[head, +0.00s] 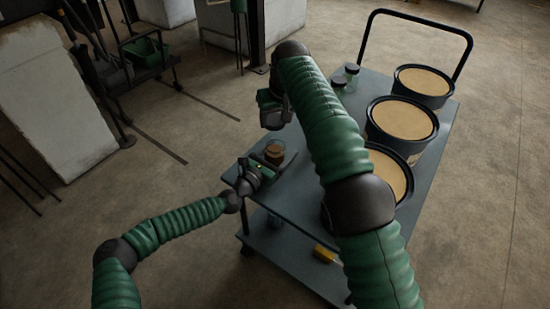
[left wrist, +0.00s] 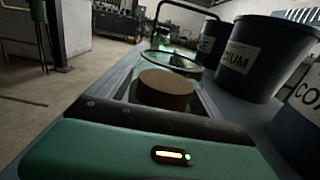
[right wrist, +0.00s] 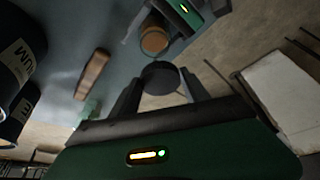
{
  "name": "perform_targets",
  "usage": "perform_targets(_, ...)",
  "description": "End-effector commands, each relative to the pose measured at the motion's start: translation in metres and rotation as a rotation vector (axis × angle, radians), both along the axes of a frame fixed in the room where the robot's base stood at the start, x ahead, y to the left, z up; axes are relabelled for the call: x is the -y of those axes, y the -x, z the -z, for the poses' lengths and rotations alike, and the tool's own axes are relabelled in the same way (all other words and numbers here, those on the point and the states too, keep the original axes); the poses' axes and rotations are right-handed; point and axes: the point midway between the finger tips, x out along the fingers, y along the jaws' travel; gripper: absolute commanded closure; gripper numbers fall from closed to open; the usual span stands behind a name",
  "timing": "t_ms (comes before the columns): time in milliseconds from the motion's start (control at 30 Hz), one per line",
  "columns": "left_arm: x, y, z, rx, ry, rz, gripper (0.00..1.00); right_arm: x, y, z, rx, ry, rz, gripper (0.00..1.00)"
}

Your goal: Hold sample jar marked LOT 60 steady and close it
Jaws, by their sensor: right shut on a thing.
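An open glass jar with brown contents (head: 275,152) stands upright near the left edge of the cart top; I cannot read its marking. It shows in the left wrist view (left wrist: 165,90) and the right wrist view (right wrist: 154,40). My left gripper (head: 264,163) is low beside the cart edge, its fingers on both sides of the jar, closed against it as far as I see. My right gripper (head: 272,108) is above and beyond the jar, shut on a dark round lid (right wrist: 160,77). The lid is apart from the jar.
The cart top (head: 300,185) carries several large dark tubs (head: 401,122) on the right and two small lidded jars (head: 351,71) at the back. A brown block (right wrist: 93,74) lies on it. A yellow thing (head: 323,253) is on the lower shelf. My right arm crosses over the cart.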

Motion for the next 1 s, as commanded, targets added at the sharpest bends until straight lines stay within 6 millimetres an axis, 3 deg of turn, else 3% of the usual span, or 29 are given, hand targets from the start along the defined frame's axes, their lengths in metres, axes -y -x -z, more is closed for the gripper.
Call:
perform_targets(67, 0.0, 0.0, 0.0, 0.0, 0.0, 0.0, 0.37, 0.0, 0.0, 0.0, 0.0, 0.0, 0.0, 0.83)
perform_targets(533, 0.0, 0.0, 0.0, 0.0, 0.0, 0.001, 0.98, 0.0, 0.0, 0.0, 0.0, 0.0, 0.0, 0.83)
perform_targets(733, 0.0, 0.0, 0.0, 0.0, 0.0, 0.001, 1.0, 0.0, 0.001, 0.005, -0.002, -0.001, 0.001, 0.83)
perform_targets(1000, 0.0, 0.0, 0.0, 0.0, 0.0, 0.001, 1.0, 0.002, 0.005, 0.044, 0.0, -0.005, 0.0, 0.83)
